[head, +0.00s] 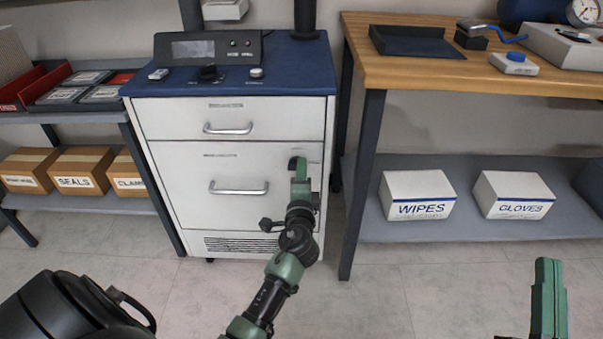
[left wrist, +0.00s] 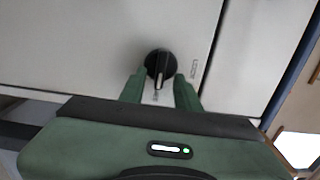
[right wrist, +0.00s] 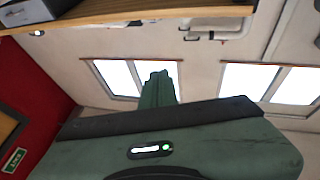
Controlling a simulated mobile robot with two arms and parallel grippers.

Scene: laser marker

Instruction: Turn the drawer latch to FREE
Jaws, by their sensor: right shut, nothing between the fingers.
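The drawer latch is a round black knob (left wrist: 160,64) on the white cabinet front, seen in the left wrist view. A pale line on it runs roughly up and down. Small lettering stands to its right and below it, too small to read surely. My left gripper (left wrist: 160,86) is open, one finger on each side of the knob's lower part. I cannot tell whether they touch it. My right gripper (head: 549,268) is shut and empty, away from the cabinet.
The white cabinet (head: 160,180) has an upper drawer handle (head: 228,128) and a lower drawer handle (head: 238,188), left of my left gripper. A wooden workbench (head: 400,75) stands to the right, with boxes on its lower shelf. Shelves with cartons (head: 82,170) stand left.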

